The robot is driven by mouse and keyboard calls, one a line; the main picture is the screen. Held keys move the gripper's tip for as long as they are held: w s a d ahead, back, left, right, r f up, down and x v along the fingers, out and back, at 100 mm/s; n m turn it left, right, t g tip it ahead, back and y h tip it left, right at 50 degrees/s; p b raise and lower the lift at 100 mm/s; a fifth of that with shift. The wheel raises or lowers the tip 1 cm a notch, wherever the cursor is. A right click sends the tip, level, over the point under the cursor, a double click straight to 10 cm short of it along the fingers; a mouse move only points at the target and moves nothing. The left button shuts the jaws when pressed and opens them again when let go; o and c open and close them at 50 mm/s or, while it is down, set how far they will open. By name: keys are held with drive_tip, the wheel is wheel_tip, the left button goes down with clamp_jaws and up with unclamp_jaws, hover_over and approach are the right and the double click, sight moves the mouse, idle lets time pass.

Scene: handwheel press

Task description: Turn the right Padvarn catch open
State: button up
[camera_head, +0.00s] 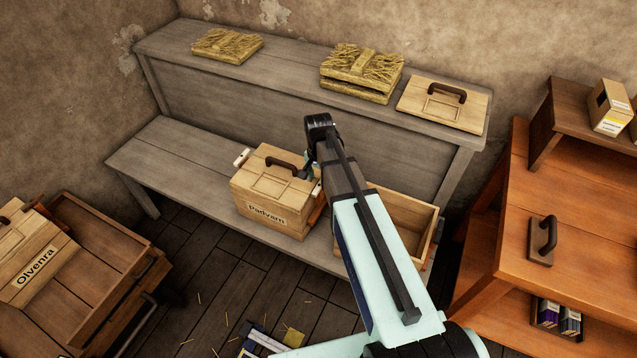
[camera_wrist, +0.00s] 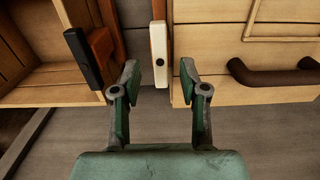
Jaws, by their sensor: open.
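The Padvarn box (camera_head: 268,190), a pale wooden box with a dark handle on its lid, stands on the lower bench. Its right catch (camera_wrist: 159,50) is a white bar with a dark pivot dot, upright in the wrist view along the lid's edge. A small bit of the catch shows beside my arm in the head view (camera_head: 317,188). My gripper (camera_wrist: 159,72) is open. Its two fingers lie on either side of the catch's lower end, with gaps visible on both sides; I cannot tell the depth. The left catch (camera_head: 241,157) is white too.
An open, empty wooden crate (camera_head: 408,222) stands right of the box. An orange-brown piece with a black bar (camera_wrist: 85,58) is close left of my fingers. The lid handle (camera_wrist: 270,76) is to their right. The upper shelf holds straw bundles (camera_head: 362,72) and a lid (camera_head: 444,104).

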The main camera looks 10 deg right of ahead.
sight(318, 186)
wheel_tip(318, 186, up, 9)
idle(0.3)
idle(0.4)
